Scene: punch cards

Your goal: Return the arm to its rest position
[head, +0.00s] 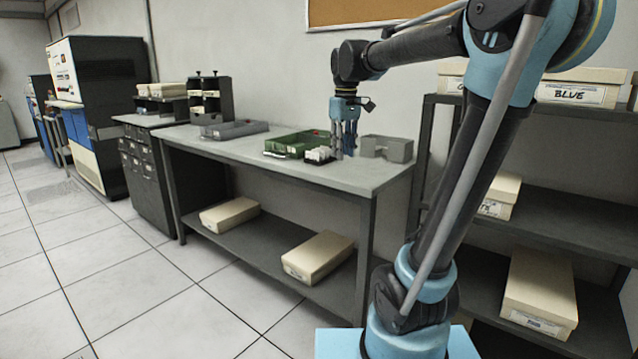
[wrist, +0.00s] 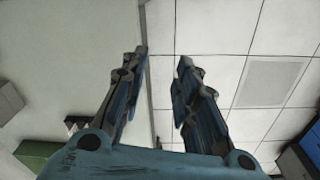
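My gripper (head: 344,152) hangs fingers down at the end of my raised arm, over the right part of the grey table (head: 225,150). In the wrist view my gripper (wrist: 163,58) has its two blue fingers apart, with nothing between them. The table's edge and the tiled floor show through the gap. A green tray (head: 296,143) lies left of the gripper in the head view; its corner also shows in the wrist view (wrist: 38,156). A small rack of white cards (head: 318,155) sits beside the tray, close to the fingers.
A grey holder (head: 387,148) stands right of the gripper on the table. A grey tray (head: 234,129) lies further left. A dark shelf unit (head: 570,215) with boxes stands at right. Two cream boxes lie on the table's lower shelf (head: 265,240). The tiled floor (head: 150,290) at left is clear.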

